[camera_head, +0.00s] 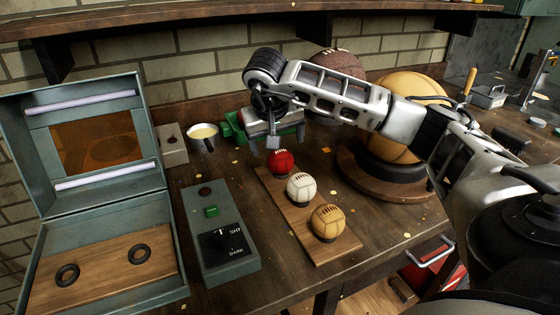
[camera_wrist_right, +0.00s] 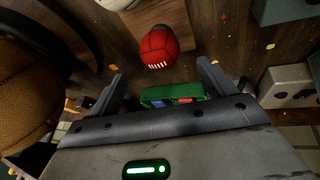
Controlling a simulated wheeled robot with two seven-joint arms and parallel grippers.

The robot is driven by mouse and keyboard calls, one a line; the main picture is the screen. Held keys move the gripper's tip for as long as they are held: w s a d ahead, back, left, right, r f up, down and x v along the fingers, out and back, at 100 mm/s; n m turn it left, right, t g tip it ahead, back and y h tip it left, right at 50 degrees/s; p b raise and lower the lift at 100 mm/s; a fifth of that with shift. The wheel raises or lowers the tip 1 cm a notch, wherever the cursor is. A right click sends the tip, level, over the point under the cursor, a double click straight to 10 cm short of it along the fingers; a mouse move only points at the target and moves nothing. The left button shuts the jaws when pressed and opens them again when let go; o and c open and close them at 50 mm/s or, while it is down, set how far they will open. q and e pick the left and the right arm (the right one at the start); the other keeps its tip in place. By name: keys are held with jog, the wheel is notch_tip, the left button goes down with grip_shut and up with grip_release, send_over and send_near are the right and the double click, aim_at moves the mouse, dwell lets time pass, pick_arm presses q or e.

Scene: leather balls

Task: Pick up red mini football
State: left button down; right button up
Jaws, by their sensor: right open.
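The red mini football (camera_head: 281,161) sits at the far end of a wooden board (camera_head: 283,209), in a row with a white mini ball (camera_head: 300,187) and a tan mini ball (camera_head: 328,222). My right gripper (camera_head: 273,143) is just above and behind the red ball in the head view. In the right wrist view the open fingers (camera_wrist_right: 160,82) point towards the red ball (camera_wrist_right: 158,47), which lies ahead of them, apart and with nothing between the fingers. My left gripper is not in view.
A large tan ball (camera_head: 395,110) on a round stand is to the right, with a brown ball (camera_head: 337,63) behind my arm. A green object (camera_head: 231,125) and metal cup (camera_head: 203,136) stand left of the gripper. A control box (camera_head: 228,260) and open case (camera_head: 100,245) are further left.

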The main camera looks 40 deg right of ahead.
aim_at(280, 154)
jog(key=x, duration=0.3)
jog(key=shift+s+p+x, duration=0.1)
jog(key=shift+p+x, duration=0.1)
jog(key=shift+x, duration=1.1)
jog(key=shift+s+p+x, duration=0.15)
jog(key=shift+x, duration=1.15)
jog(key=shift+a, duration=0.1)
jog(key=c, duration=1.1)
